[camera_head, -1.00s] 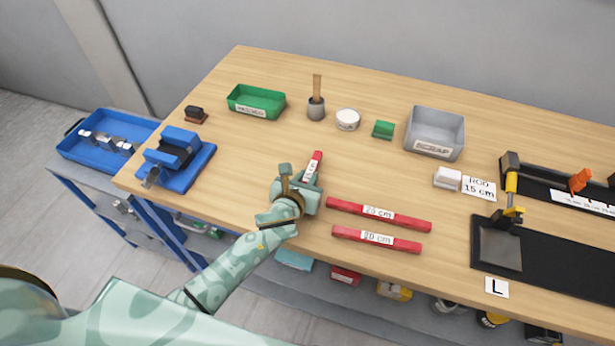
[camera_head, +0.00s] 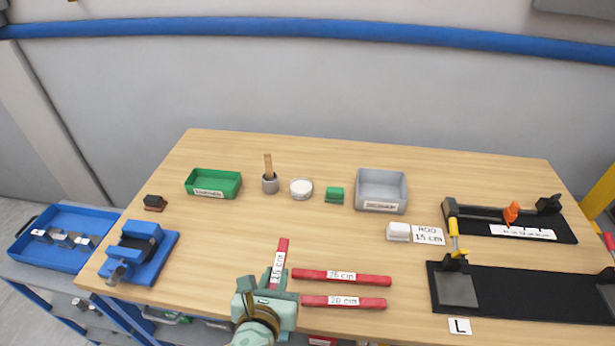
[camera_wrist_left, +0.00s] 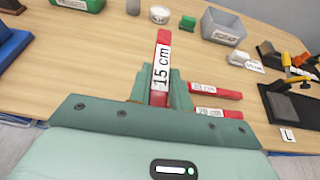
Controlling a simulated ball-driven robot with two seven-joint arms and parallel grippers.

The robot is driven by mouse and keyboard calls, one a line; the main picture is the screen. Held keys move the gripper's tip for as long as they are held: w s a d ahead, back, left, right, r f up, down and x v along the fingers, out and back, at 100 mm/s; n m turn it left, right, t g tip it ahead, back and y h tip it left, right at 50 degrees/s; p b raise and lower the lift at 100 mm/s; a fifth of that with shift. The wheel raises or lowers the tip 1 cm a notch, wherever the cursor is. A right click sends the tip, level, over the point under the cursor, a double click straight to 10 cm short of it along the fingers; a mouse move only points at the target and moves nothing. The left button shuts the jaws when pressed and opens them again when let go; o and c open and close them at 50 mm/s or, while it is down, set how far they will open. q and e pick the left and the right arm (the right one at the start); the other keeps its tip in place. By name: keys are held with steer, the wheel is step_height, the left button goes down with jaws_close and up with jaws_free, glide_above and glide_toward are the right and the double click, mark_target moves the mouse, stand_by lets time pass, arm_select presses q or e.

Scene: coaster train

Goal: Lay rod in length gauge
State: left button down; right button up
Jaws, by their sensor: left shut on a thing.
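A red rod labelled 15 cm (camera_head: 279,262) points away from me, and my left gripper (camera_head: 268,288) is shut on its near end. The rod also shows between the fingers in the left wrist view (camera_wrist_left: 161,68). I cannot tell whether it touches the table. The length gauge (camera_head: 500,226) is a dark rail at the right with an orange stop (camera_head: 511,212), a black end block and a white printed strip. A card reading ROD 15 cm (camera_head: 429,235) lies left of it. My right gripper is not in view.
Red rods labelled 25 cm (camera_head: 341,278) and 20 cm (camera_head: 343,301) lie right of my left gripper. A black board (camera_head: 540,293) with a yellow-handled clamp (camera_head: 454,240) lies before the gauge. A grey bin (camera_head: 381,190) and green tray (camera_head: 213,184) stand behind.

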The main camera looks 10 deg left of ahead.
arm_select(q)
steer(key=w+a+r+b, duration=0.5)
steer(key=a+r+b, duration=0.1)
steer(key=a+r, duration=0.4)
steer(key=shift+w+a, duration=0.1)
steer(key=shift+a, duration=0.05)
steer(key=shift+r, duration=0.15)
